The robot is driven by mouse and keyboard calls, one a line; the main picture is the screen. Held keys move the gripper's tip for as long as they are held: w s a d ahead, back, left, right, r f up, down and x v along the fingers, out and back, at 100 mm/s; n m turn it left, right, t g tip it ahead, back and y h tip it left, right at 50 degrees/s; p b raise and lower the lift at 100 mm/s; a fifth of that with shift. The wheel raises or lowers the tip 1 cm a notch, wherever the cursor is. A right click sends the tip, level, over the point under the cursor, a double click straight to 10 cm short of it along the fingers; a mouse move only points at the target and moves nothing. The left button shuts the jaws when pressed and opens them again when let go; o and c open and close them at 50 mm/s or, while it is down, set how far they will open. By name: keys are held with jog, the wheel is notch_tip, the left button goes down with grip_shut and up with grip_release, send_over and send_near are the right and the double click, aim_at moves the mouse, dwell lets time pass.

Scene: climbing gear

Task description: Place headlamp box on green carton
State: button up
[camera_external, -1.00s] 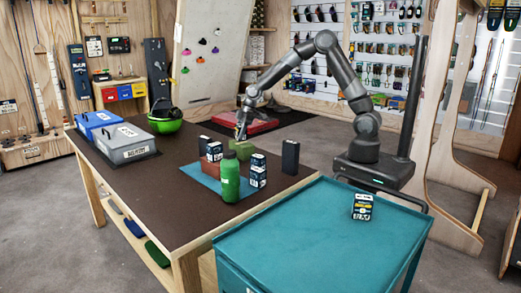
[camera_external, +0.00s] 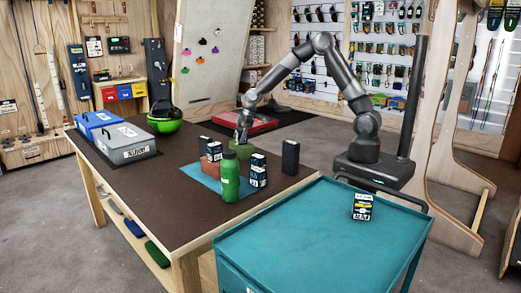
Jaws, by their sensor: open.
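A green carton (camera_external: 236,149) stands on the dark table, partly hidden behind the green bottle and my gripper. My gripper (camera_external: 242,140) is open and points down, just above or at the green carton; I cannot tell if it touches. Several small dark-and-white boxes could be the headlamp box, but their labels are too small to read. One box (camera_external: 214,152) stands left of the carton, another (camera_external: 258,170) stands right of the bottle, and one (camera_external: 362,207) stands alone on the teal cart.
A green bottle (camera_external: 230,178) stands in front of a reddish block on a blue mat (camera_external: 202,177). A tall dark box (camera_external: 290,157) is to the right. A grey case (camera_external: 125,143) and a green helmet (camera_external: 165,125) are at the left. The teal cart top (camera_external: 300,225) is mostly bare.

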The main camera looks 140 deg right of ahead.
jog(key=v, duration=1.2)
jog(key=shift+r, duration=0.15)
